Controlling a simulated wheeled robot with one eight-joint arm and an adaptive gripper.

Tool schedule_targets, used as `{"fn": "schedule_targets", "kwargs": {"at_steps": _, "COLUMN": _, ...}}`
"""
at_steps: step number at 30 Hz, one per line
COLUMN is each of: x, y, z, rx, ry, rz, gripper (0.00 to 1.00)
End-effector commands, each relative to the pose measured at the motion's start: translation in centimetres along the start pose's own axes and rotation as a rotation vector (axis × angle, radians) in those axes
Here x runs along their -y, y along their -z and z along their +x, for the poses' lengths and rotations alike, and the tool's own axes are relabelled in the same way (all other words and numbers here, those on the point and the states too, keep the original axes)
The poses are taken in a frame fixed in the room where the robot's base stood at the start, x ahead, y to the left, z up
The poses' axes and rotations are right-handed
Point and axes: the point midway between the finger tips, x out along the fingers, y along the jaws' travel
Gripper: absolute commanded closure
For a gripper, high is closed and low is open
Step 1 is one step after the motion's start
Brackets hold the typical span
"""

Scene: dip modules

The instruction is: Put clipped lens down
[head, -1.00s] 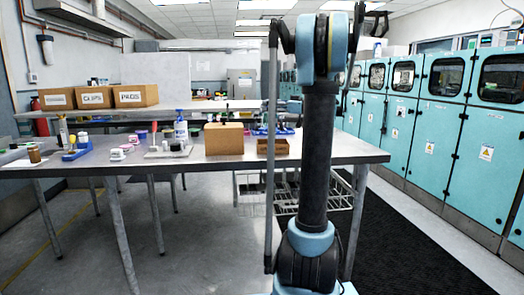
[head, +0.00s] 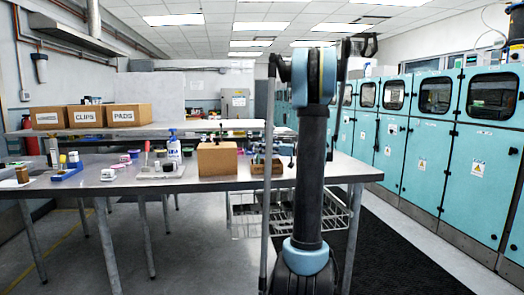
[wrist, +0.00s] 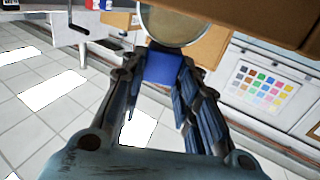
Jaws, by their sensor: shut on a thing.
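In the wrist view my gripper (wrist: 163,75) is shut on a blue clip (wrist: 162,66). A round lens (wrist: 175,20) with a pale rim sits at the far end of the clip, cut by the top edge of the picture. The clip and lens are held in the air. In the head view my arm stands upright in front of the bench's right part, and I cannot make out the clipped lens there.
The grey bench (head: 215,185) carries a cardboard box (head: 217,159), a spray bottle (head: 174,146), a blue holder (head: 67,172) and small items. Boxes labelled CLIPS (head: 86,116) and PADS (head: 125,115) stand on the shelf behind. Teal cabinets (head: 425,150) line the right.

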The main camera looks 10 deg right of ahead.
Motion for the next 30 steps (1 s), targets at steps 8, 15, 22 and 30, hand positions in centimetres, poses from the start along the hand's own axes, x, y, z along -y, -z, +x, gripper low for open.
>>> {"fn": "schedule_targets", "kwargs": {"at_steps": 8, "x": 0.0, "y": 0.0, "z": 0.0, "rx": 0.000, "ry": -0.001, "rz": 0.000, "gripper": 0.53}}
{"fn": "schedule_targets", "kwargs": {"at_steps": 15, "x": -0.1, "y": 0.0, "z": -0.1, "rx": 0.000, "ry": -0.001, "rz": 0.000, "gripper": 0.51}}
{"fn": "schedule_targets", "kwargs": {"at_steps": 22, "x": -0.1, "y": 0.0, "z": -0.8, "rx": 0.000, "ry": -0.004, "rz": 0.000, "gripper": 0.51}}
{"fn": "schedule_targets", "kwargs": {"at_steps": 30, "x": -0.2, "y": 0.0, "z": -4.8, "rx": 0.000, "ry": -0.006, "rz": 0.000, "gripper": 0.51}}
